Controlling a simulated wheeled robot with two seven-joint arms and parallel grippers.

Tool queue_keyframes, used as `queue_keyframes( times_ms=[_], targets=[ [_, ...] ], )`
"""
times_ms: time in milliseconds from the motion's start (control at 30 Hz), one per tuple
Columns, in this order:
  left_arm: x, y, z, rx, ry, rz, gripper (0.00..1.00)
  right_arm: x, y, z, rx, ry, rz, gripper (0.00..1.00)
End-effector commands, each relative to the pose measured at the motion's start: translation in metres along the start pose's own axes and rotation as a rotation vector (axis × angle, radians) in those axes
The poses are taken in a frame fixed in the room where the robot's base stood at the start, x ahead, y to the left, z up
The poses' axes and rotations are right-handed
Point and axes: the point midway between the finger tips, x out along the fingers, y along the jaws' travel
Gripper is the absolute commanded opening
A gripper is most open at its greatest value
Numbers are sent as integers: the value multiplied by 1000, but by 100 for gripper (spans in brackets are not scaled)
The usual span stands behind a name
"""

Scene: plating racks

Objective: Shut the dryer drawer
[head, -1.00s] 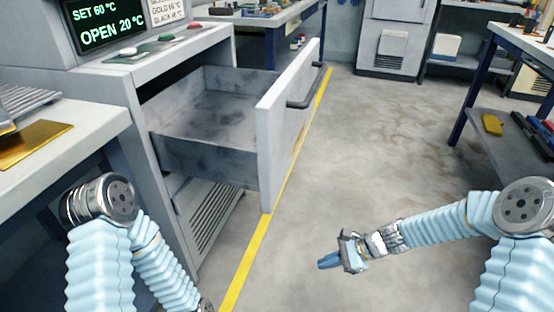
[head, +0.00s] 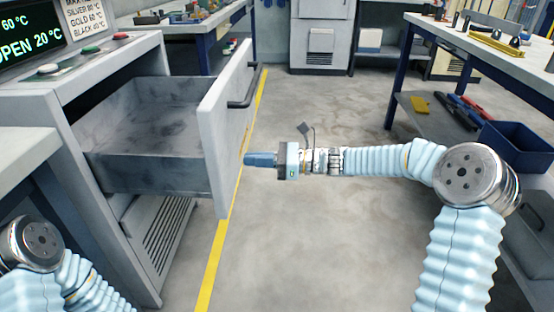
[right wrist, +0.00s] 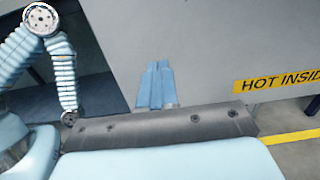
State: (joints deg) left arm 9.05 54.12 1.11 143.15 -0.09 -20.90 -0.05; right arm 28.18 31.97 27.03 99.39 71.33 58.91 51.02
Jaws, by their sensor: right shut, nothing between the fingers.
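The dryer drawer (head: 150,172) is pulled out of the grey dryer cabinet (head: 85,90) and looks empty. Its light grey front panel (head: 222,135) carries a dark bar handle (head: 243,88). My right gripper (head: 248,159) is shut and empty, its blue fingers pointing left at the outer face of the panel, below the handle. In the right wrist view the shut fingers (right wrist: 156,86) are in front of the panel (right wrist: 215,50), beside a yellow "HOT INSIDE" label (right wrist: 280,82). I cannot tell whether they touch it. My left gripper is out of view; only my left arm shows at lower left.
The dryer display (head: 28,35) reads OPEN 20 °C. A workbench (head: 480,50) with a blue bin (head: 515,145) on its lower shelf stands at right. A yellow floor line (head: 220,250) runs beside the drawer. The floor between is clear.

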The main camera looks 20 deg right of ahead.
Motion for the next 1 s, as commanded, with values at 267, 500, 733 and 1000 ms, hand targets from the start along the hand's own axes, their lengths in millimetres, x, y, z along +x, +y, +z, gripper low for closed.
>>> queue_keyframes(
  times_ms=[267, 500, 733, 1000],
  targets=[
    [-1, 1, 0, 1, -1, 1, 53, 33, 0, 0, 0, 0, 1, 0],
    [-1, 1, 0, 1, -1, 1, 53, 38, 0, 0, -1, 0, 0, 0],
    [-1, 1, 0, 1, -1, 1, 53, 38, 0, 0, -1, 1, 0, 0],
    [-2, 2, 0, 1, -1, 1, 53, 68, 1, 0, -1, 0, 4, 0]
  ],
)
